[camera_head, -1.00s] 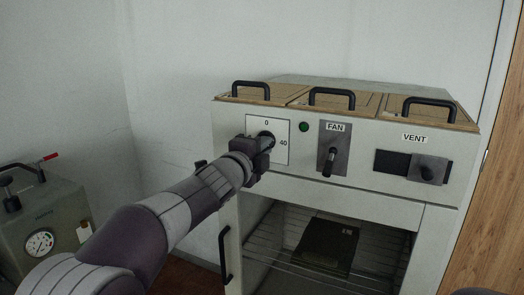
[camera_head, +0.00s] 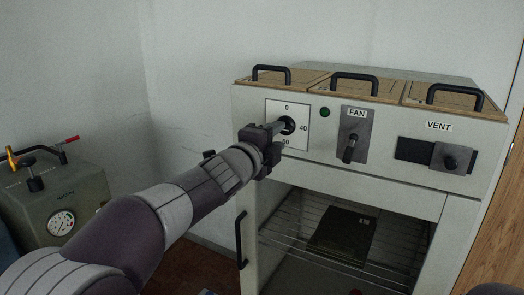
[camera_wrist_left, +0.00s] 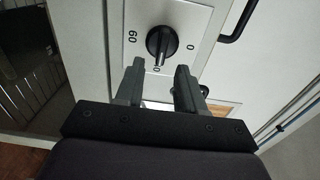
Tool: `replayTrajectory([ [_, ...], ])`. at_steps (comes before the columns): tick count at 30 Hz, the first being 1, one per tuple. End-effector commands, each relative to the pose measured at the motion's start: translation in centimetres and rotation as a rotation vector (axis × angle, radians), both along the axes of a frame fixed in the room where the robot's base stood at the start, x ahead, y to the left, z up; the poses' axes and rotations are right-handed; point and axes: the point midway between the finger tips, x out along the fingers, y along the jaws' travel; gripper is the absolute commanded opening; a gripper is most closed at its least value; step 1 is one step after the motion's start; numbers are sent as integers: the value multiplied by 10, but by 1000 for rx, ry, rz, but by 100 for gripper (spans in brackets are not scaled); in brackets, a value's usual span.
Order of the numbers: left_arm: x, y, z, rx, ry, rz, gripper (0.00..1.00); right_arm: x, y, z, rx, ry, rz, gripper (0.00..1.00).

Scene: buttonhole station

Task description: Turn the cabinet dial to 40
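The cabinet dial (camera_head: 289,125) is a black round knob on a white plate marked 0, 40 and 60. In the left wrist view the knob (camera_wrist_left: 161,42) carries a white mark. The mark appears to point down at a partly readable label, which sits where the head view shows 40. My left gripper (camera_head: 277,131) is just in front of the dial, to its left in the head view. In the left wrist view its two fingers (camera_wrist_left: 158,78) are spread, with nothing between them, and the knob lies beyond the fingertips.
Right of the dial are a green lamp (camera_head: 325,112), a FAN lever (camera_head: 349,148) and a VENT slider (camera_head: 452,158). Black handles (camera_head: 354,83) stand on the cabinet top. A grey gauge box (camera_head: 55,205) stands at the left.

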Motion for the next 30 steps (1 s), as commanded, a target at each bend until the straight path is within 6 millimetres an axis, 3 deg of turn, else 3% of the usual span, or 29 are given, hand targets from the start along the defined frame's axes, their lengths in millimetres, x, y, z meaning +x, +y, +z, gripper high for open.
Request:
replayTrajectory([
  [6, -53, 25, -1, 2, -1, 2, 38, 0, 0, -8, 0, 0, 0, 43],
  [10, -72, 34, -1, 0, 1, 1, 38, 0, 0, -9, 0, 0, 0, 43],
  [15, -81, 37, -1, 2, 1, 1, 38, 0, 0, -9, 0, 0, 0, 43],
  [24, -78, 42, -6, -59, 53, 27, 38, 0, 0, -9, 0, 0, 0, 43],
  [26, -76, 56, -32, -180, 187, 109, 38, 0, 0, -9, 0, 0, 0, 43],
  [29, -87, 88, -109, -430, 504, 324, 38, 0, 0, -9, 0, 0, 0, 43],
  [30, -98, 101, -145, -527, 635, 431, 38, 0, 0, -9, 0, 0, 0, 43],
])
